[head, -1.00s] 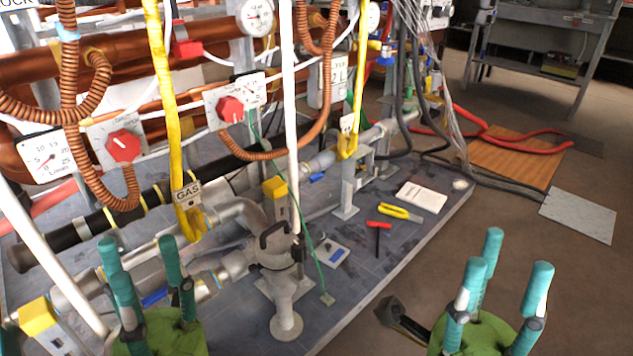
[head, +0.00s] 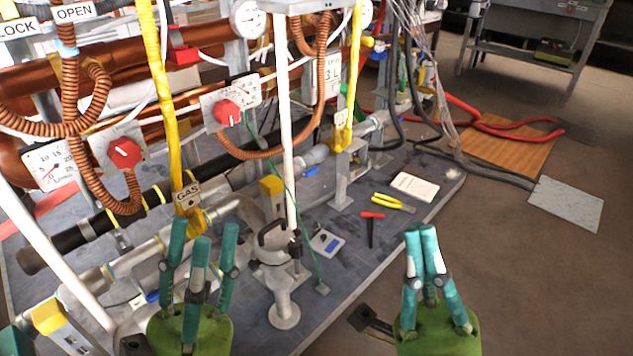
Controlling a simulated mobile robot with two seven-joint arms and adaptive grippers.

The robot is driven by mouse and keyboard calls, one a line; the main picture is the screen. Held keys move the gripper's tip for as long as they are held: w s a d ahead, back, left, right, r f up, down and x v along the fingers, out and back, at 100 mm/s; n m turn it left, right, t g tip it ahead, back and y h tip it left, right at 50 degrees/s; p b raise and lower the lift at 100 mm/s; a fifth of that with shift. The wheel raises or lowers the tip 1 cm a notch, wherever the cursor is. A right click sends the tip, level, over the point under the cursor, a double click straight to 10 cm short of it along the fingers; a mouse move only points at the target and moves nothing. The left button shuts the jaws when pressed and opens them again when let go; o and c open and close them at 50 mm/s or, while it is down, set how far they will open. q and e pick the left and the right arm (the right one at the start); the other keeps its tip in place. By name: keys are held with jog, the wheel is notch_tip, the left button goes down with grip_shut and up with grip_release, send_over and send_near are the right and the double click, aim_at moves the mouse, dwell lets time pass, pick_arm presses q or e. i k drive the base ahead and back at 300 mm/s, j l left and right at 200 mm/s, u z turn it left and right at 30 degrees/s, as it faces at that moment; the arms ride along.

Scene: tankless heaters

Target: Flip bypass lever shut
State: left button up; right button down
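No lever in the head view is labelled bypass, so I cannot tell which one it is. A red lever-like handle (head: 182,54) is on the copper pipe at upper left. Red knobs (head: 125,152) and (head: 227,113) sit on white plates. My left gripper (head: 203,231), with teal fingers on a green palm, is open and empty, left of the black handle and apart from it in the picture. My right gripper (head: 421,232) has its fingertips together, with nothing visible between them, over the platform's right edge.
A white upright pole (head: 286,120) stands just behind the black handle. A yellow gas hose (head: 163,100) hangs left of it. Pliers (head: 393,203), a red-handled tool (head: 371,216) and a booklet (head: 414,187) lie on the platform (head: 345,255).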

aim_at(315, 169)
jog(key=i+l+u, duration=0.1)
jog(key=u, duration=0.3)
jog(key=l+u, duration=0.15)
jog(key=u, duration=0.25)
jog(key=i+l+u, duration=0.15)
jog(key=u, duration=0.25)
jog(key=i+l+u, duration=0.15)
jog(key=l, duration=0.45)
jog(key=l+u, duration=0.1)
jog(key=l, duration=0.5)
jog(key=i+l+u, duration=0.15)
jog(key=l, duration=0.45)
